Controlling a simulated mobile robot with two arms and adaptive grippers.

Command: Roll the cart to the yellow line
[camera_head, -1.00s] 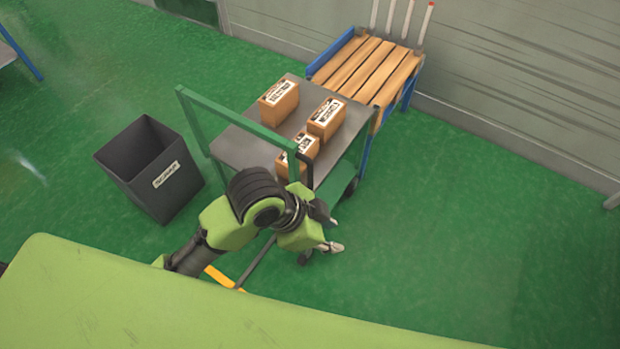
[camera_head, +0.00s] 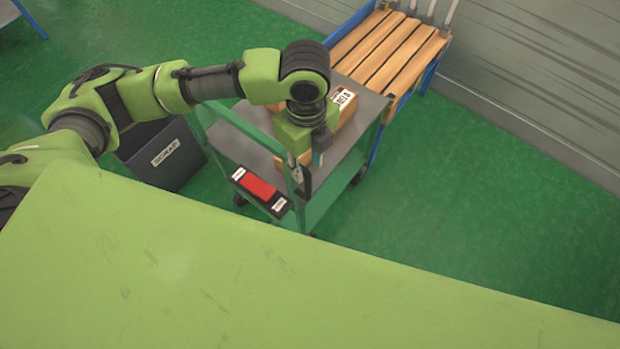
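The cart (camera_head: 345,158) has a grey top and a green frame, with its green push handle (camera_head: 243,126) on the near side. My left arm comes in from the left over the cart. My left gripper (camera_head: 306,166) points down at the right end of the handle. Its fingers are small and partly hidden, so I cannot tell whether they are open or closed on the handle. Cardboard boxes ride on the cart; one box (camera_head: 343,103) shows its label, and the arm partly covers the others. No yellow line shows. My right gripper is out of view.
A dark bin (camera_head: 165,155) stands left of the cart. A rack with wooden slats (camera_head: 388,50) stands just behind the cart, by the grey wall. A red-and-black panel (camera_head: 260,189) sits at the cart's near side. Green floor is free to the right.

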